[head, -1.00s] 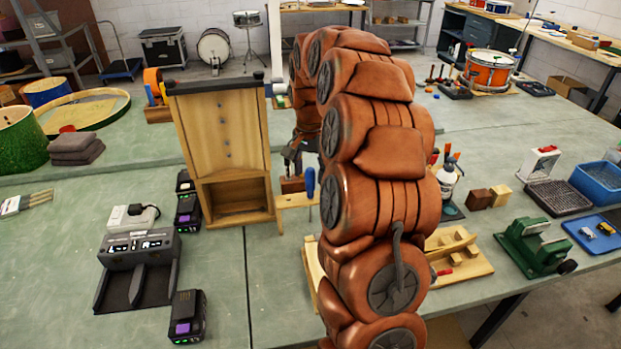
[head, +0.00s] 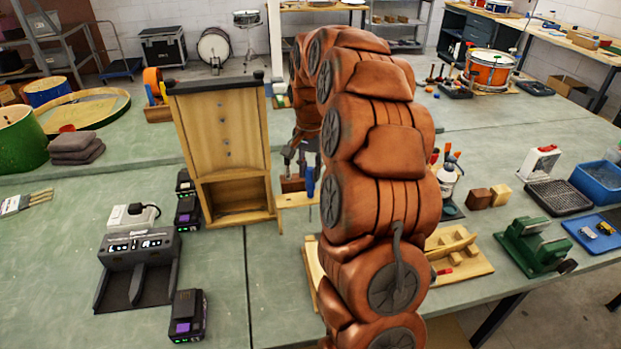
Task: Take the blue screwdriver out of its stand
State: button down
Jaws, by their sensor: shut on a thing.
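The blue screwdriver (head: 310,183) stands upright in its pale wooden stand (head: 293,201), with its shaft below the stand's top strip. My gripper (head: 306,170) is at the handle and shut on it. A dark finger shows just left of the handle. The far side of the gripper is hidden behind my own arm, so the full grip does not show. The right part of the stand is also hidden by my arm.
A tall wooden cabinet (head: 222,145) stands close left of the stand. A charger (head: 138,245) and black batteries (head: 187,315) lie further left. A wooden jig (head: 458,255) and green vise (head: 537,245) are to the right. The bench front between charger and jig is mostly clear.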

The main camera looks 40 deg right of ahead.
notch_tip(320, 180, up, 18)
dwell(1.1)
dwell(0.4)
